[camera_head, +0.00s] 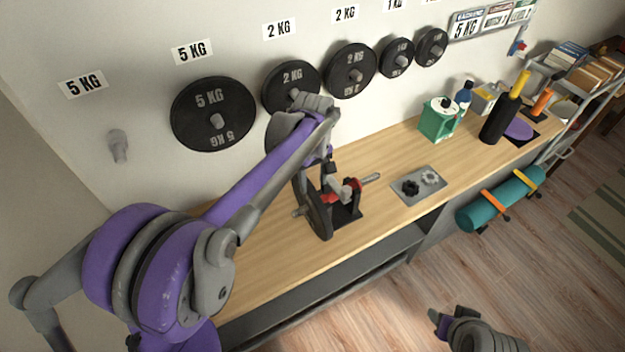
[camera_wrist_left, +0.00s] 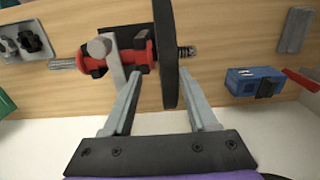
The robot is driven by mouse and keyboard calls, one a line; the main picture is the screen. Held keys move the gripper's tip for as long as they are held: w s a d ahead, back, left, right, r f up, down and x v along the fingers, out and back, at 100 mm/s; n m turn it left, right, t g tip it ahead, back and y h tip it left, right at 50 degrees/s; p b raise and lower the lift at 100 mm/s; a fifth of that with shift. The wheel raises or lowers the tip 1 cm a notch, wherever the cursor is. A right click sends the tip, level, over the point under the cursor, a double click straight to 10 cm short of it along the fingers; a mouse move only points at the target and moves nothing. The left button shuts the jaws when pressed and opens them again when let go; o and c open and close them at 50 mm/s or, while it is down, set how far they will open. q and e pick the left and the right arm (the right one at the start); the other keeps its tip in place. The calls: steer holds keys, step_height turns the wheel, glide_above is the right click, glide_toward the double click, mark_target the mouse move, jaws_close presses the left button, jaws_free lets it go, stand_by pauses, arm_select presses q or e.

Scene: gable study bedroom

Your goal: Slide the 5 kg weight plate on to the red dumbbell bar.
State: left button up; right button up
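A dark weight plate (camera_head: 318,212) stands upright on the left end of the red dumbbell bar (camera_head: 345,191), which rests level in a black stand (camera_head: 348,212) on the bench. In the left wrist view the bar's end pokes out past the plate (camera_wrist_left: 166,50), beside the red part of the bar (camera_wrist_left: 140,58). The plate's label is not visible. My left gripper (camera_head: 326,172) is above the plate; its fingers (camera_wrist_left: 160,72) are open on either side of it, the right finger nearer. My right gripper (camera_head: 452,315) is low over the floor, apart from the bench.
Another 5 kg plate (camera_head: 212,112) hangs on the wall beside a bare peg (camera_head: 118,146); smaller plates hang further right. A grey tray (camera_head: 419,185) with collars, a green box (camera_head: 438,120) and a black roller (camera_head: 497,122) stand right. A blue box (camera_wrist_left: 255,82) shows in the wrist view.

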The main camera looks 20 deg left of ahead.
stand_by(0.3)
arm_select(q)
step_height(320, 180, up, 11)
steer(key=shift+p, duration=0.35)
steer(key=shift+f, duration=0.1)
stand_by(0.3)
steer(key=s+f+m+t, duration=0.2)
steer(key=s+f+m, duration=0.3)
steer(key=s, duration=0.6)
steer(key=s+f+m+t, duration=0.3)
steer(key=s+f+m, duration=0.2)
steer(key=s, duration=0.5)
steer(key=shift+s+d+f+t, duration=0.3)
steer(key=shift+s+d+f, duration=0.15)
steer(key=shift+f, duration=0.5)
